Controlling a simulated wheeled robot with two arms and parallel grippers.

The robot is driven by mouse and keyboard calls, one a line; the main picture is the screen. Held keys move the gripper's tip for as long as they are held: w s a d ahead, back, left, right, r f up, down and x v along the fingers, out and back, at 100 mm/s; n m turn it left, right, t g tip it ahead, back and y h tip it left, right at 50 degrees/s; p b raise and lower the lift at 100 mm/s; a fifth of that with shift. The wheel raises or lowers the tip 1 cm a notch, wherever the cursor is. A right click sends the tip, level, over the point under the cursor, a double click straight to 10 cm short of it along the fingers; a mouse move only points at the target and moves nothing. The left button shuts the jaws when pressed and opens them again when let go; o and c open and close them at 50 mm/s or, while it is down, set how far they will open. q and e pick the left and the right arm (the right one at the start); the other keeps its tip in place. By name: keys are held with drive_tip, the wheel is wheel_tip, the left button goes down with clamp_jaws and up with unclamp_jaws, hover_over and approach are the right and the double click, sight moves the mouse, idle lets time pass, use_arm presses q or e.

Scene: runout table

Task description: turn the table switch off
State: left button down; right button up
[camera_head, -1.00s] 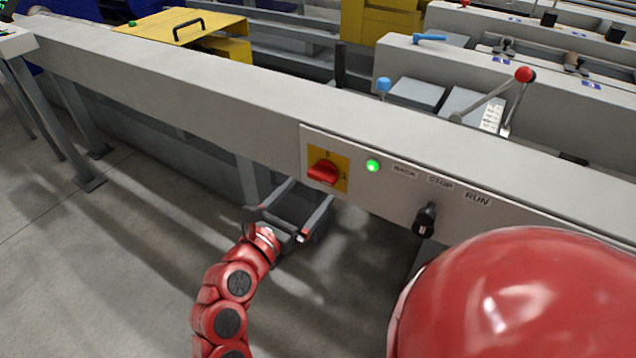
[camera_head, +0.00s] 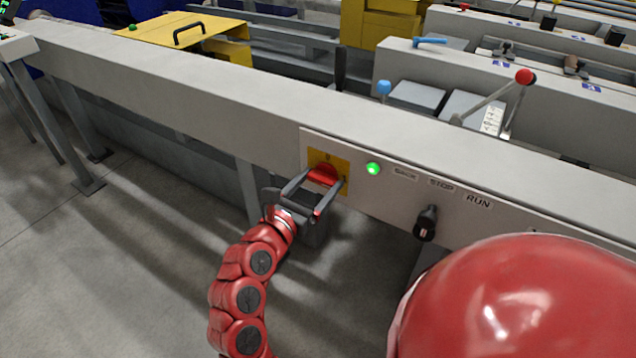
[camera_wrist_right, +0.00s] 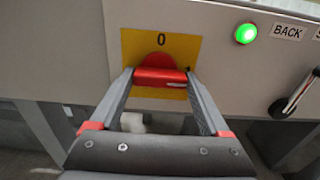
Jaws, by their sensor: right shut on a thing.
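The table switch is a red rotary knob (camera_head: 323,172) on a yellow plate (camera_head: 316,157), set in the side panel of the grey table beam. In the right wrist view the red knob (camera_wrist_right: 160,76) has its handle lying sideways, with a "0" printed above it on the yellow plate (camera_wrist_right: 192,47). My right gripper (camera_head: 325,180) reaches it from below. Its fingers (camera_wrist_right: 160,74) are shut on the knob, one at each end of the handle. A green lamp (camera_head: 373,169) to the right of the plate is lit. My left gripper is not in view.
A black selector (camera_head: 426,222) labelled BACK, STOP and RUN sits to the right on the same panel. A red-ball lever (camera_head: 525,77) and a blue knob (camera_head: 383,88) stand behind the beam. The floor at the left is clear.

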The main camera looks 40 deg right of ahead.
drive_tip(key=shift+c, duration=1.2)
drive_tip(key=n+p, duration=0.4)
drive_tip(key=shift+r, duration=0.2)
drive_tip(key=n+p, duration=0.4)
drive_tip(key=shift+n, duration=0.4)
drive_tip(key=n+p, duration=0.5)
drive_tip(key=shift+r, duration=0.1)
drive_tip(key=shift+w+f+n+p, duration=0.1)
drive_tip(key=shift+f+n+p, duration=0.1)
drive_tip(key=shift+n+p, duration=1.75)
drive_tip(key=shift+n+b, duration=0.3)
drive_tip(key=shift+n, duration=0.05)
